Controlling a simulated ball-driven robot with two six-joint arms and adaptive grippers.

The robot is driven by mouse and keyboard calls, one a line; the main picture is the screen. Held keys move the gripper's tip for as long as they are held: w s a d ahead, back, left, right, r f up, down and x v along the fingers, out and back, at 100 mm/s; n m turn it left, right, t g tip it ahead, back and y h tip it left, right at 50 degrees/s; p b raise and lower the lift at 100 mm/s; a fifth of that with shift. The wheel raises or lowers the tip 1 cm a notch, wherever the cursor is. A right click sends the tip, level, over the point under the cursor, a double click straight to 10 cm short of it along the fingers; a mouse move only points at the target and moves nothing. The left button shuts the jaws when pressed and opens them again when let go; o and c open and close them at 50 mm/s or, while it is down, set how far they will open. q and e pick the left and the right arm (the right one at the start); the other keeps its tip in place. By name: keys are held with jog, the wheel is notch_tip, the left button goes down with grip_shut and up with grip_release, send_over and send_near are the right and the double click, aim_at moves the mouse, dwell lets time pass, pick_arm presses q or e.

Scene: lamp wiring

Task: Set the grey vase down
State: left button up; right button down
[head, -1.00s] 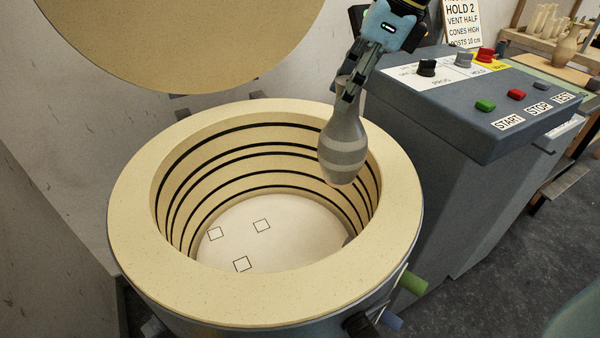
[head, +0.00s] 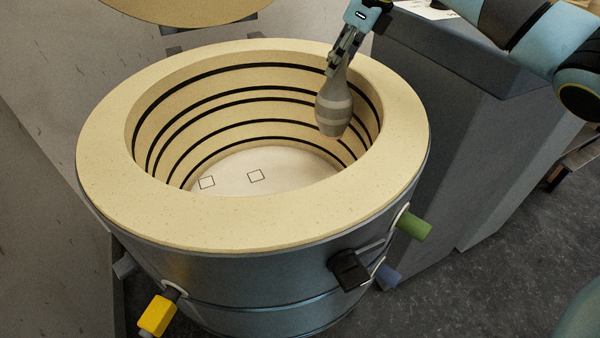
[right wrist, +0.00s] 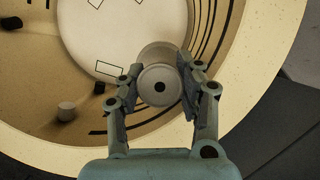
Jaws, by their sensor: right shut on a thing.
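The grey vase (head: 334,103) has lighter bands and hangs upright inside the kiln mouth, near the right inner wall. My right gripper (head: 341,66) is shut on its neck. In the right wrist view the vase (right wrist: 158,87) shows from above, its dark mouth between the two fingers of the gripper (right wrist: 160,88). The vase base is above the kiln floor (head: 290,165), apart from it. The pale floor bears square outlines, two of them visible in the head view. My left gripper is not in view.
The round kiln (head: 260,230) has a wide cream rim and dark grooves around its inner wall. Its lid (head: 190,8) is raised behind. A grey control cabinet (head: 450,110) stands to the right. Dark and pale small pieces (right wrist: 66,111) show at the left in the right wrist view.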

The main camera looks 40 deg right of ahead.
aim_at(325, 84)
jog(key=x, duration=0.2)
jog(key=a+b+x, duration=0.1)
jog(key=x, duration=0.1)
jog(key=shift+w+f, duration=0.1)
jog(key=shift+f, duration=0.15)
jog(key=shift+a+f+n, duration=0.2)
jog(key=shift+a+n, duration=0.1)
jog(key=shift+a, duration=0.05)
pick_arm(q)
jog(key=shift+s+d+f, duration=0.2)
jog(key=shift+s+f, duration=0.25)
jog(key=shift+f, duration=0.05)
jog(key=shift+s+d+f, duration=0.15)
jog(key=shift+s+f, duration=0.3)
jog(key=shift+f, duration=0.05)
pick_arm(e)
jog(key=s+a+f, duration=0.3)
jog(key=a+f, duration=0.7)
jog(key=shift+s+a+f, duration=0.25)
jog(key=shift+a+f, duration=0.1)
pick_arm(q)
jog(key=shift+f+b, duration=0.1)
jog(key=shift+b, duration=0.25)
pick_arm(e)
jog(key=shift+f, duration=0.15)
jog(key=c, duration=0.9)
grip_release()
